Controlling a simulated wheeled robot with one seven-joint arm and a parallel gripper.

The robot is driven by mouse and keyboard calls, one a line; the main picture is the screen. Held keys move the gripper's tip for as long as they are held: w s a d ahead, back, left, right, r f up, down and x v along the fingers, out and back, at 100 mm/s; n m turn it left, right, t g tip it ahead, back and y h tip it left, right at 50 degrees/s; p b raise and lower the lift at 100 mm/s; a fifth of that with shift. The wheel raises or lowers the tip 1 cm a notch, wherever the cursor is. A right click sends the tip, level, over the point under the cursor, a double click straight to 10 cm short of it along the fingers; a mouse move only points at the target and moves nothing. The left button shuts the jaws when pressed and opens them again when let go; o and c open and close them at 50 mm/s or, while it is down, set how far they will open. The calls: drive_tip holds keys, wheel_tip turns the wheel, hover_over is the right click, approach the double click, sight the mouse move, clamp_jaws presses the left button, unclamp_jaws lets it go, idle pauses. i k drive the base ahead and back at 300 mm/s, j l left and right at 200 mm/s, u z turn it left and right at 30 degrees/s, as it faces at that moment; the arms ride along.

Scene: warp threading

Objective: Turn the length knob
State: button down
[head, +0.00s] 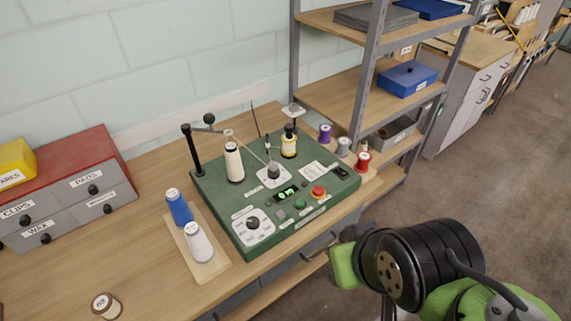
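A green machine (225,210) with a sloped top stands on the wooden table. A black knob (253,222) sits on a round white dial plate at its front left corner. Another dark knob (273,171) sits on a white plate further back. Their labels are too small to read, so I cannot tell by text which is the length knob. My gripper (343,262), at the end of my black and green arm, is at the lower right, off the table's front edge and apart from both knobs. Its fingertips are not clear enough to tell open from shut.
A small lit display (287,193) and a red button (318,192) are on the panel. Thread posts and a cream spool (234,163) rise behind. Blue and white cones stand on a wooden board (212,268) at left. Shelving (365,85) stands behind right.

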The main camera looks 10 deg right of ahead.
sight(252, 223)
drive_tip(key=j+u, duration=0.4)
drive_tip(key=j, duration=0.15)
drive_tip(key=i+j+u, duration=0.1)
drive_tip(key=j+u, duration=0.25)
drive_tip(key=j, duration=0.2)
